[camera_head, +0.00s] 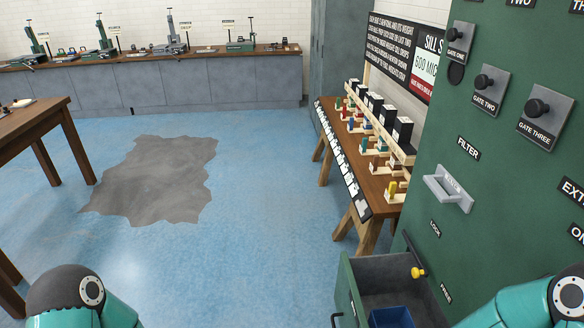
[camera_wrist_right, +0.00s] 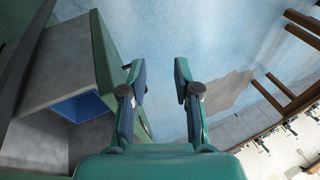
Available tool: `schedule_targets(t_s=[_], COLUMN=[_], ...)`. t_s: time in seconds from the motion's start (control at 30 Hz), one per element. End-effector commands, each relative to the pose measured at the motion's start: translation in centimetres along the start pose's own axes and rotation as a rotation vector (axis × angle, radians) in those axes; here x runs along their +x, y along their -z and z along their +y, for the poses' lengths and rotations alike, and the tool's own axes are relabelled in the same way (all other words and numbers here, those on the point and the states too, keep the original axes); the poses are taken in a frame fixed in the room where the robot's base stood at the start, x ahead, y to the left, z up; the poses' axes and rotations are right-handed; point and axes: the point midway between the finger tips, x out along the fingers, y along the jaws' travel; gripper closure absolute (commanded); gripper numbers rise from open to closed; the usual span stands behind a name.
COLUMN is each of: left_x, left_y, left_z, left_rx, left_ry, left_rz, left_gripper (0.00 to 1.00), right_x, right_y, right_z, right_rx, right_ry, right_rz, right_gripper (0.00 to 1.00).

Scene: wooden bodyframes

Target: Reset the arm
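My right gripper (camera_wrist_right: 159,78) shows in the right wrist view with its two fingers apart and nothing between them. Blue floor lies beyond its fingertips, and the open drawer is to its left. In the head view, a teal part of my right arm (camera_head: 535,305) shows at the bottom right, and its gripper is out of frame. A teal part of my left arm (camera_head: 82,300) shows at the bottom left. My left gripper is not in either view.
A green cabinet (camera_head: 465,245) with gate knobs stands close on the right. Its open drawer (camera_head: 345,290) holds a blue bin (camera_head: 392,317). A yellow-knobbed lever (camera_head: 417,272) is above the drawer. A wooden table (camera_head: 30,125) stands left. The blue floor (camera_head: 255,225) between is clear.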

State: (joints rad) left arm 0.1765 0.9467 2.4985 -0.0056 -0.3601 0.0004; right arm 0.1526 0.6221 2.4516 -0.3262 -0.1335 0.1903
Motion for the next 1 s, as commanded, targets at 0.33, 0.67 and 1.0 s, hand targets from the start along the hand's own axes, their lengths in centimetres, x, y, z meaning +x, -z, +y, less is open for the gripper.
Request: schedule_targets(t_s=[0.33,0.67,1.0], left_x=[0.0,7.8,18.9], left_y=[0.0,0.0,0.1], left_z=[0.0,-2.8,-6.8], left_rx=[0.000,0.000,0.000], left_ry=[0.000,0.000,0.000], left_rz=[0.000,0.000,-0.001], left_gripper=[0.60,0.60,0.60], right_x=[7.4,14.9,25.8], right_y=[-8.9,-10.1,-12.2], right_z=[0.6,3.6,7.9], right_rx=[0.155,0.156,0.155], right_ry=[-0.033,-0.035,-0.034], right_rz=[-0.149,-0.141,-0.140], right_gripper=[0.69,0.69,0.69])
